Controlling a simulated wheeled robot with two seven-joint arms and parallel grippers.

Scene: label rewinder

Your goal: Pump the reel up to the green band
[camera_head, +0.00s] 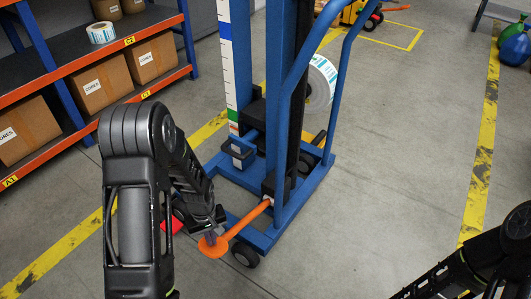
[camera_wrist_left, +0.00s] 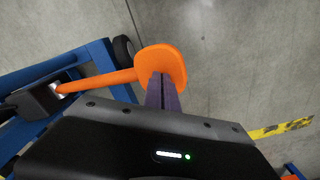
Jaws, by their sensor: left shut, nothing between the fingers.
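The blue lift stand (camera_head: 281,90) stands in the middle of the head view. A reel (camera_head: 322,85) with white and blue labels sits on its right side, partly hidden by the blue frame. A white scale strip (camera_head: 228,70) with tick marks runs up the left post, with a green band (camera_head: 233,115) low on it. An orange pump pedal (camera_head: 213,247) sticks out low at the front; it also shows in the left wrist view (camera_wrist_left: 160,62). My left gripper (camera_head: 211,237) is shut and empty, its fingertips at the pedal's pad. Whether they press it I cannot tell.
A shelf (camera_head: 75,68) with cardboard boxes (camera_head: 103,86) and a label roll (camera_head: 101,33) stands at the left. Yellow floor lines (camera_head: 480,170) run along both sides. A red patch (camera_head: 172,226) lies beside my left arm. Floor right of the stand is clear.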

